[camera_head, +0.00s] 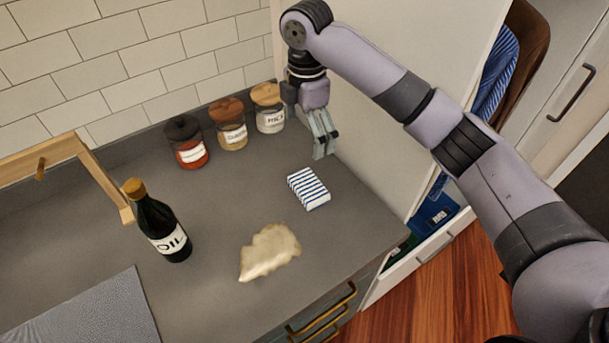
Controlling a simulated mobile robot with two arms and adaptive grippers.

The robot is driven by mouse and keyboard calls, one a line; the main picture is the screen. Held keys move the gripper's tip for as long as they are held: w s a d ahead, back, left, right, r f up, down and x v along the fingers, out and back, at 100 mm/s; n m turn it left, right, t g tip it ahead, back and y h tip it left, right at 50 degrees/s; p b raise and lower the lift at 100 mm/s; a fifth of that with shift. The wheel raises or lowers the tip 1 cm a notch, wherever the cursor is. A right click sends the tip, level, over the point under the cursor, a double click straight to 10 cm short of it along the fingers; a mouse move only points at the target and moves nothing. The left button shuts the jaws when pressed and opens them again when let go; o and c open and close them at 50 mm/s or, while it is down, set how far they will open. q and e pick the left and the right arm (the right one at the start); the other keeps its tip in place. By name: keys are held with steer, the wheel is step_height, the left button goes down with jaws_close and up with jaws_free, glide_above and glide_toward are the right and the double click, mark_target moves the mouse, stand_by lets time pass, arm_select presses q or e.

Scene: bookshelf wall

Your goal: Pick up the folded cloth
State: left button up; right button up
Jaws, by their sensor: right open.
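The folded cloth (308,189) is a small white block with dark blue stripes. It lies flat on the grey counter (215,215), right of the middle. My right gripper (323,152) hangs above the counter, behind the cloth and slightly to its right in the picture. It points downward, is open and holds nothing, and appears apart from the cloth. My left gripper is not in view.
Three jars with wooden or dark lids (233,128) stand along the tiled wall, left of my right gripper. An oil bottle (162,228) stands at the left. A crumpled beige piece (268,252) lies in front of the cloth. A pale panel (385,100) rises at the right.

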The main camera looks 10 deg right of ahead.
steer(key=p, duration=0.2)
glide_above(308, 184)
steer(key=s, duration=0.1)
step_height(308, 184, down, 7)
steer(key=f, duration=0.2)
steer(key=shift+w+a+f+p, duration=0.2)
steer(key=shift+w+f+p, duration=0.05)
steer(key=shift+f+p, duration=0.45)
steer(key=shift+f, duration=0.55)
steer(key=f, duration=0.1)
steer(key=f+p, duration=0.1)
steer(key=f, duration=0.1)
steer(key=shift+w+d+f+p, duration=0.15)
steer(key=shift+d+f+p, duration=0.05)
steer(key=shift+f+p, duration=0.1)
steer(key=shift+f, duration=0.6)
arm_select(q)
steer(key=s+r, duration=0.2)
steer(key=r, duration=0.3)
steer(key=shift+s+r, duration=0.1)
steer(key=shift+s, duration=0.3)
arm_select(e)
steer(key=shift+c, duration=0.5)
steer(key=c, duration=0.8)
steer(key=shift+o, duration=0.2)
